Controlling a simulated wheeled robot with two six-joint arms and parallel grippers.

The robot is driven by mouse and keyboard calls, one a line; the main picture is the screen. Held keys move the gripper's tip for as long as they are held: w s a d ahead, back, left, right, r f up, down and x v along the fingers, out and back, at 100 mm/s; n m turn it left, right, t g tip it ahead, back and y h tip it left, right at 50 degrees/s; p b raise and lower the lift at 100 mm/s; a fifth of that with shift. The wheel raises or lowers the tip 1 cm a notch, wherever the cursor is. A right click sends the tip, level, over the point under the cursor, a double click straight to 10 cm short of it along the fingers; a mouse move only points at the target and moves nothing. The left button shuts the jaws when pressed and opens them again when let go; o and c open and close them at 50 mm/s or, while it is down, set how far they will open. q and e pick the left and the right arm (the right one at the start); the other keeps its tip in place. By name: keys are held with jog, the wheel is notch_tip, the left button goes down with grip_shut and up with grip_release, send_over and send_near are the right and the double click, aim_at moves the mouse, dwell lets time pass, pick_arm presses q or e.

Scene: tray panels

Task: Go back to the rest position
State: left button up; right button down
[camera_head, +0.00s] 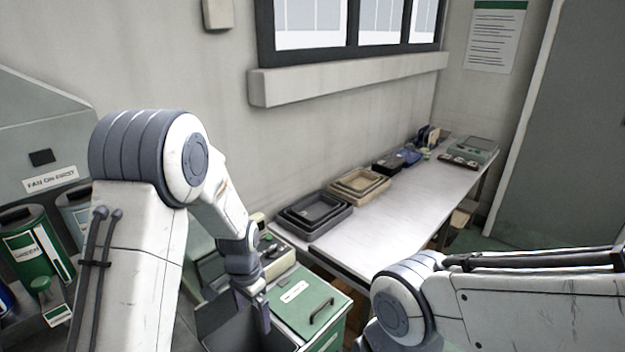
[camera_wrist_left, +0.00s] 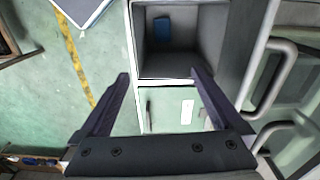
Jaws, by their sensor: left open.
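My left gripper (camera_head: 255,305) is open and points down over the dark open bin at the lower middle of the head view. In the left wrist view its two fingers (camera_wrist_left: 161,78) stand wide apart with nothing between them. The dark bin (camera_head: 222,322) is partly hidden by the gripper and cut off by the picture's bottom edge. It also shows in the left wrist view (camera_wrist_left: 200,62), with a small blue thing (camera_wrist_left: 161,32) inside. My right arm comes in from the lower right; its gripper is out of view.
A green-topped cabinet (camera_head: 290,303) with a dark handle stands right beside the bin. A long table (camera_head: 400,215) along the wall holds a black tray stack (camera_head: 315,213) and a tan tray stack (camera_head: 358,186). Green and grey bins (camera_head: 32,250) stand at the left.

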pick_arm(q)
jog(key=s+d+r+b, duration=0.2)
jog(key=s+d+r, duration=0.55)
jog(key=d, duration=0.25)
jog(key=s+d+r+b, duration=0.1)
jog(key=s+d, duration=0.1)
jog(key=s, duration=0.6)
jog(key=s+d+r+h+b, duration=0.1)
jog(key=s, duration=0.7)
jog(key=shift+s+d+r, duration=0.15)
jog(key=shift+d+r, duration=0.2)
